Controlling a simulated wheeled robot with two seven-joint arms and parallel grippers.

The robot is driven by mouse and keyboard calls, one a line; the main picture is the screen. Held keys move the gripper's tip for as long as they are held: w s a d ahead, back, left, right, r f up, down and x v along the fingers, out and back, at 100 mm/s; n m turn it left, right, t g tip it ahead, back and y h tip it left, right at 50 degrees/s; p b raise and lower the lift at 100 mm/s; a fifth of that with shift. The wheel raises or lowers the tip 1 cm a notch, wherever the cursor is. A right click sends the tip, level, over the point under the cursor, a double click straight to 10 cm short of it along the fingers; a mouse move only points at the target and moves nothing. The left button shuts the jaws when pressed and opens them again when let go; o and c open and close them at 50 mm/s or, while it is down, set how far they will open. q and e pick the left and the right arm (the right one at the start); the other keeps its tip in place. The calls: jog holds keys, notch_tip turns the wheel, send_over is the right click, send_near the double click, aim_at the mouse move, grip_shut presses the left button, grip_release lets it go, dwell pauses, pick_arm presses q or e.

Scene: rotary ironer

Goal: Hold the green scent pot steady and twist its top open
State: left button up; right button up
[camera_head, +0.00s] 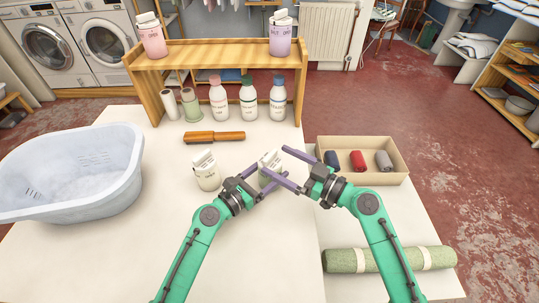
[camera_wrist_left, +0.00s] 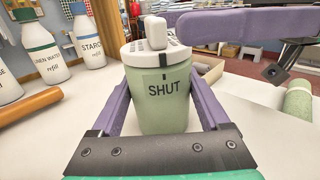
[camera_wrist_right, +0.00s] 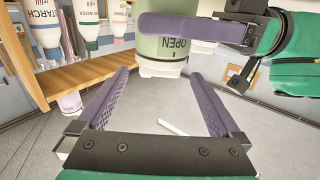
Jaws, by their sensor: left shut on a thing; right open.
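The green scent pot (camera_head: 269,180) stands upright at the table's middle; it also shows in the left wrist view (camera_wrist_left: 162,105). Its white lid (camera_wrist_left: 150,50) has a raised block on top, with the word SHUT on the body below the rim. My left gripper (camera_head: 274,174) is shut around the pot's body, a finger on each side. My right gripper (camera_head: 275,161) is open, its fingers reaching in from the right near lid height. In the right wrist view, the picture is upside down and the pot (camera_wrist_right: 163,48), showing OPEN, lies just beyond the fingertips. I see no contact with the lid.
A wooden shelf (camera_head: 205,56) with pots and bottles stands behind. A blue-white tub (camera_head: 70,200) is at left; a box (camera_head: 333,178) of rolls and a green roll (camera_head: 390,259) are at right.

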aim_at(272, 158)
jog(key=x, duration=0.4)
jog(key=c, duration=1.4)
